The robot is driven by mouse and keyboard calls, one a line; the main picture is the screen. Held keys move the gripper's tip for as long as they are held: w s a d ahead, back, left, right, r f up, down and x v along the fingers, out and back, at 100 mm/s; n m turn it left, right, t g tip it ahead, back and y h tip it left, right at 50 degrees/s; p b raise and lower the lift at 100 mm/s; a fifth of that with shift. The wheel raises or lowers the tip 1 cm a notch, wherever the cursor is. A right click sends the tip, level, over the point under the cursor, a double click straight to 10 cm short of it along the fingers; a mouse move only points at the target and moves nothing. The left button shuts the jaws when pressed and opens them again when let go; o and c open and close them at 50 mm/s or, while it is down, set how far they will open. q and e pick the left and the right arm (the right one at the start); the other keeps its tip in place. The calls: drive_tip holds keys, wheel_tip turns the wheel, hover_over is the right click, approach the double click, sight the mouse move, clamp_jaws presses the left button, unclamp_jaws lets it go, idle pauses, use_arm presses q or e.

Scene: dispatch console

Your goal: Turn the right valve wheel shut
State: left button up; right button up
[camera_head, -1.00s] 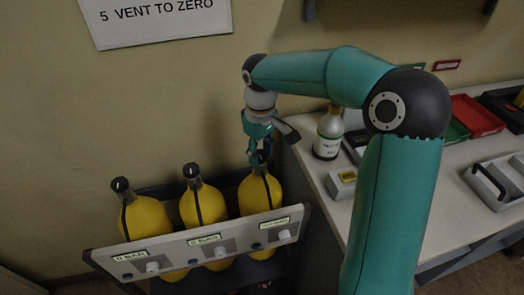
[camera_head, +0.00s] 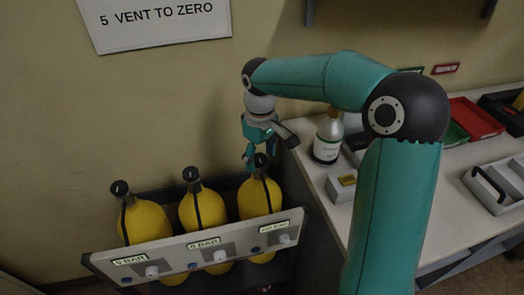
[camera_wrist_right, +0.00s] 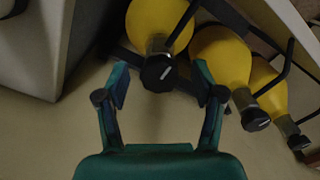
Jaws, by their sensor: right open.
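The right valve wheel is a black knob (camera_head: 260,161) on the neck of the right yellow cylinder (camera_head: 260,197). My left gripper is not in view.
Two more yellow cylinders with black knobs (camera_head: 120,188) (camera_head: 191,174) stand to the left. A sloping grey panel (camera_head: 170,258) with labels and white knobs runs in front. A worktop (camera_head: 335,205) with a bottle (camera_head: 328,140) and trays lies to the right.

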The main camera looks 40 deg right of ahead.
sight(260, 158)
wheel_tip(260, 158, up, 12)
idle(0.5)
drive_tip(key=shift+f, duration=0.15)
